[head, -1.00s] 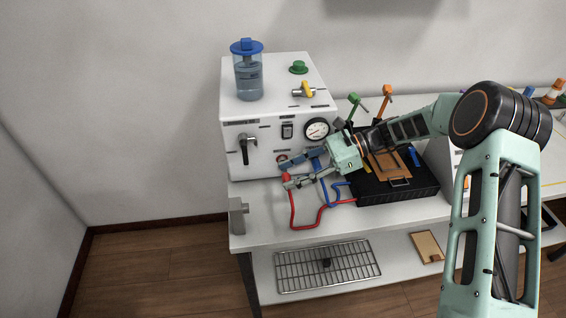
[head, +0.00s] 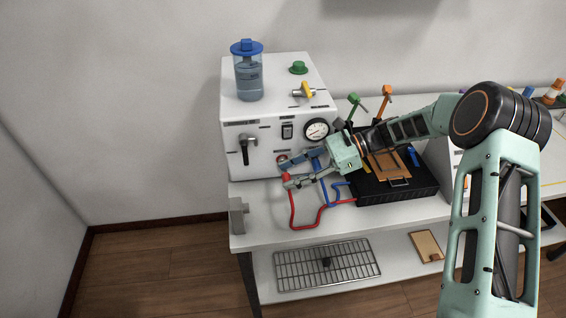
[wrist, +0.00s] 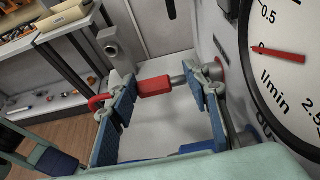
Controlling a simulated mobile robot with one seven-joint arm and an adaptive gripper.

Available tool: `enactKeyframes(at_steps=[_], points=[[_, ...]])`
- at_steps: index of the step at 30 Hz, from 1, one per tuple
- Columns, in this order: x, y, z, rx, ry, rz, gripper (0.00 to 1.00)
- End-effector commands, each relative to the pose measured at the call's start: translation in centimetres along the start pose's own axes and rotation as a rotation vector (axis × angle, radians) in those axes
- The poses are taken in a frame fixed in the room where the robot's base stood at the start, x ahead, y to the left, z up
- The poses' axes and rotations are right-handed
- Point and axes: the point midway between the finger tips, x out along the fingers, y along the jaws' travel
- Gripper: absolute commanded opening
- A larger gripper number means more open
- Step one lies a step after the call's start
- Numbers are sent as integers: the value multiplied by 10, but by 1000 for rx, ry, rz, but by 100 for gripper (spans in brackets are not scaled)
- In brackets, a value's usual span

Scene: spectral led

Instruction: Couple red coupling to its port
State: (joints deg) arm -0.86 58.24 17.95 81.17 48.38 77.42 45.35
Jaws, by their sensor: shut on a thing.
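The red coupling (wrist: 154,87) lies between the two blue-padded fingers of my gripper (wrist: 160,85) in the wrist view. Its metal end points right, towards the white machine's front panel. The red hose (wrist: 98,102) bends away behind the left finger. The port (wrist: 219,68) shows partly behind the right fingertip; whether the metal end touches it is hidden. In the head view my gripper (head: 286,172) is close to the machine front, and the red hose (head: 293,214) hangs below it.
The white machine (head: 260,125) carries a gauge (head: 316,130) close to my gripper. A blue hose (head: 325,193) runs beside the red one. A black tray (head: 405,193) stands under my arm to the right. The left front of the bench is fairly clear.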

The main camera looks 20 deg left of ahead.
Motion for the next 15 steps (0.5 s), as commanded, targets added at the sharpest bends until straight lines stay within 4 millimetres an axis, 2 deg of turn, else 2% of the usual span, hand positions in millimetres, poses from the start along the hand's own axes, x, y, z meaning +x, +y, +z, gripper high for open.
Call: enactKeyframes(at_steps=[15], points=[[0, -6, 0, 0, -1, 0, 0]])
